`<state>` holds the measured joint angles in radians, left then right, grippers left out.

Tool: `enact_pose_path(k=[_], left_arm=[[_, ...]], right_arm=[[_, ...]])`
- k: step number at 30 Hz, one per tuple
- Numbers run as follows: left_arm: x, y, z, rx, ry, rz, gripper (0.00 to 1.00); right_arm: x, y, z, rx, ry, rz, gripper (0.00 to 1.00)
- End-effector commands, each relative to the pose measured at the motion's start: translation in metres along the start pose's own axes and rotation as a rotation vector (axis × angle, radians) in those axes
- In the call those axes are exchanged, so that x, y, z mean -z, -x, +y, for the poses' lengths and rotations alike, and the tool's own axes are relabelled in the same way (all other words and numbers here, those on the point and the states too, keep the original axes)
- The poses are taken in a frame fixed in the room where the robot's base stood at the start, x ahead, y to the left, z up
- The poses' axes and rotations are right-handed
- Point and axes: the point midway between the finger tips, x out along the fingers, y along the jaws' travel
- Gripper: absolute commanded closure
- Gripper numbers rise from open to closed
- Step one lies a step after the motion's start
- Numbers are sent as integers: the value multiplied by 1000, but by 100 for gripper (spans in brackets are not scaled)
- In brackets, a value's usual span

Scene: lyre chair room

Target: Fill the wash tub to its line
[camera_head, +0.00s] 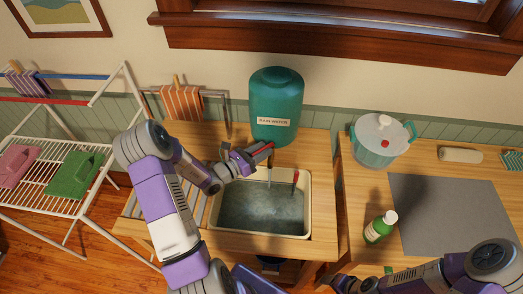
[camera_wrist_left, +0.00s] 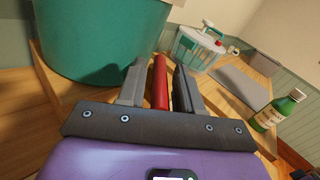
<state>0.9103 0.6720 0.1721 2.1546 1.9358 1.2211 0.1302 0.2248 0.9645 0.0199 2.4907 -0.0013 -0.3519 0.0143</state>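The pale wash tub (camera_head: 305,215) is set into the wooden stand and holds greyish water (camera_head: 262,212). An upright piece with a red top (camera_head: 296,178) stands at its back right; I cannot read any line on it. A green tank (camera_head: 277,90) labelled as rain water stands behind the tub. A thin pale streak (camera_head: 269,177), looking like running water, drops into the tub. My left gripper (camera_head: 262,155) is at the tank's foot, its fingers on either side of a red handle (camera_wrist_left: 160,82); contact is unclear. My right gripper (camera_head: 342,285) is low at the bottom edge, its fingers unclear.
Right of the tub, a counter holds a green bottle (camera_head: 380,227), a lidded teal-and-white container (camera_head: 378,140), a grey mat (camera_head: 450,215) and a pale roll (camera_head: 461,155). A striped cloth (camera_head: 182,103) hangs behind my left arm.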

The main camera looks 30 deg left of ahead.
Motion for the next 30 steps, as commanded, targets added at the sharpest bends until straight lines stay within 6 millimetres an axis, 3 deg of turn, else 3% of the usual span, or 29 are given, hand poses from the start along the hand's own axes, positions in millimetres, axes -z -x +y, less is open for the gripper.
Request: enact_pose_path(k=[11, 24, 30], left_arm=[[0, 4, 1, -2, 0, 1, 58], [0, 68, 1, -2, -1, 1, 58], [0, 76, 0, 0, 0, 1, 58]], right_arm=[[0, 0, 0, 0, 0, 0, 35], [0, 4, -2, 0, 0, 0, 35], [0, 4, -2, 0, 0, 0, 35]])
